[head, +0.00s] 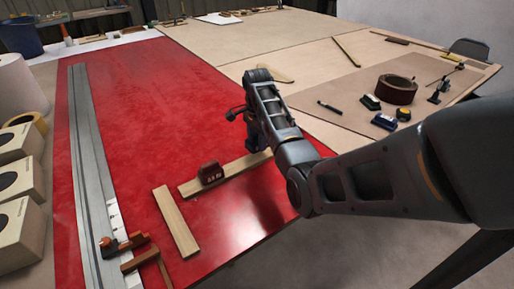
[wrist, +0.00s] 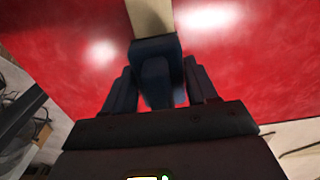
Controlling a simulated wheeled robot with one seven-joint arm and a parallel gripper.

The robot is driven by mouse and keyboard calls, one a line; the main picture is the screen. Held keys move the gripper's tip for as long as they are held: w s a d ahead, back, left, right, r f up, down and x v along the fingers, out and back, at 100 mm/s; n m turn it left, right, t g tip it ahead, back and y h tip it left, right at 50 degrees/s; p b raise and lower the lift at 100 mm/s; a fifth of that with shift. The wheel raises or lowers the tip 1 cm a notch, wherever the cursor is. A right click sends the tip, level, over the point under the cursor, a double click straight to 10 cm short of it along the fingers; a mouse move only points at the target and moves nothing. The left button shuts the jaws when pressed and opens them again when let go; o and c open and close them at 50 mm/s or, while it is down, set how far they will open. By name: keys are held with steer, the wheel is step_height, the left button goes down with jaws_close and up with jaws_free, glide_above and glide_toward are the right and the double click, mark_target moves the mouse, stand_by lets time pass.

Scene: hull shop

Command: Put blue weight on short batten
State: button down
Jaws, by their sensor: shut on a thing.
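The blue weight (wrist: 155,50) is between the fingers of my gripper (wrist: 160,90) in the wrist view, and my gripper is shut on it. In the head view the blue weight (head: 252,143) shows partly behind my gripper (head: 250,128), at the right end of the longer-looking batten (head: 235,167). Whether it touches that batten or is just above it, I cannot tell. That batten also shows beyond the weight in the wrist view (wrist: 150,17). A shorter-looking batten (head: 175,221) lies apart, at the lower left of it.
A dark red weight (head: 210,173) stands on the longer-looking batten. A metal rail (head: 88,170) and an orange-brown clamp (head: 125,245) lie left on the red sheet (head: 140,100). The red sheet's middle is clear.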

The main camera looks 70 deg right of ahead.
mark_target(257, 148)
steer(key=shift+f, duration=1.95)
steer(key=shift+f, duration=0.1)
steer(key=shift+c, duration=1.6)
jaws_free()
steer(key=shift+f, duration=0.1)
step_height(257, 148, up, 12)
steer(key=shift+r, duration=0.15)
